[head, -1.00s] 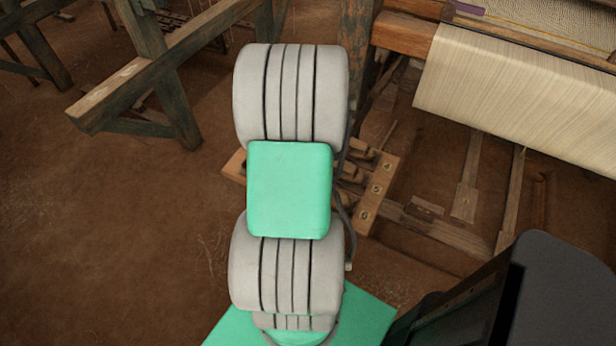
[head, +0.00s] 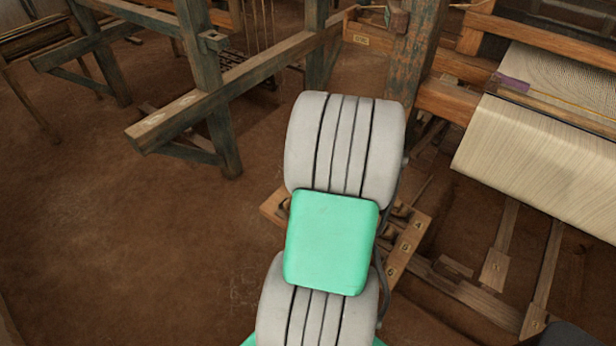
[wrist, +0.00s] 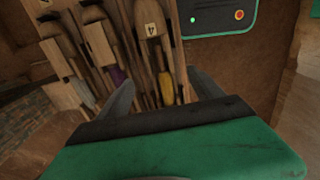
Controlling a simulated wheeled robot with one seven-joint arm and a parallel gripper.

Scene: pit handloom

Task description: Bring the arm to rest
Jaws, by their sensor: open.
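My gripper (wrist: 160,80) shows in the wrist view, with its two dark grey fingers apart and nothing seen between them. Beyond the fingers is a wooden rack of long wooden pieces (wrist: 97,38), one under a label with the number 4. A yellow piece (wrist: 166,86) and a purple piece sit in the slots. In the head view my arm stands folded in the middle, its grey and green links in front of the numbered wooden rack (head: 410,240). My gripper is hidden in the head view.
The loom frame (head: 420,60) stands behind the arm, with pale cloth (head: 540,150) on its beam at right. A dark wooden trestle (head: 200,110) stands at left. Wooden bars lie low at right. The brown earth floor (head: 120,240) at left is clear.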

